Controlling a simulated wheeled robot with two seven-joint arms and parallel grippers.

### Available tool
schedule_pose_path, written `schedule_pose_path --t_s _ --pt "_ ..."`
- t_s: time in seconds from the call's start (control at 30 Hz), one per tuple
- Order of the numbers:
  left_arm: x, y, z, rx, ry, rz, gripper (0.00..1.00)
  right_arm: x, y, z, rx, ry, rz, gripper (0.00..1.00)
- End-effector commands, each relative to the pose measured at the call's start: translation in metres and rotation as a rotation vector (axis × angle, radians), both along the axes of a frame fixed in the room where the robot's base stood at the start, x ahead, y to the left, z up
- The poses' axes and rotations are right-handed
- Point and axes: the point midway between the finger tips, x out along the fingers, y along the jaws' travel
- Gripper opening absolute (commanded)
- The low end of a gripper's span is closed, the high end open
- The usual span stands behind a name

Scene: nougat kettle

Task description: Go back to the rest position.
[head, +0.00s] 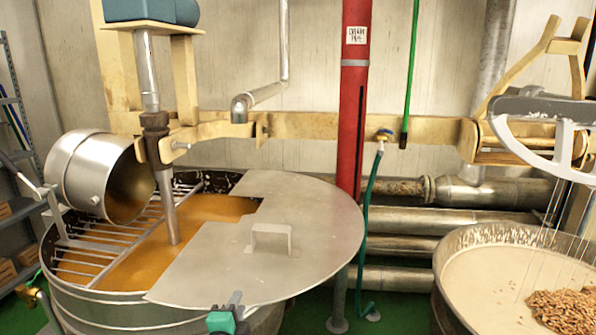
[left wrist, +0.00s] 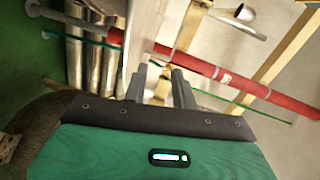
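My left gripper (head: 233,303) shows at the bottom of the head view, green with dark fingers, in front of the lower edge of the metal lid (head: 320,215). My right gripper is not in view.
A stirrer shaft (head: 168,205) stands in the kettle's orange mass, beside a grate (head: 100,250) and a tipped metal pot (head: 92,172). A red drain pipe (head: 353,110) rises behind. A second kettle (head: 515,234) with cream mass and nuts (head: 567,309) stands right. Green floor shows between the kettles.

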Motion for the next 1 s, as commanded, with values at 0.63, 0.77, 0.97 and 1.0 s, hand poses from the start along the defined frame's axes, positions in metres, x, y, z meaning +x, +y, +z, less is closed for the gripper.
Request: schedule_pose_path --t_s 0.63,0.77,0.97,1.0 --pt "-0.174 0.061 -0.140 -0.646 0.633 0.422 0.27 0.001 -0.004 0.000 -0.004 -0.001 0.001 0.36" --pt "-0.230 0.074 -0.162 -0.774 0.778 0.561 0.27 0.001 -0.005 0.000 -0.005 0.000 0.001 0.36" --pt "-0.292 0.085 -0.178 -0.894 0.926 0.722 0.27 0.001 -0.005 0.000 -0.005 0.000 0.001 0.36" --pt "-0.303 0.086 -0.180 -0.912 0.949 0.751 0.27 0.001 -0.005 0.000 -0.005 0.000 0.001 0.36"
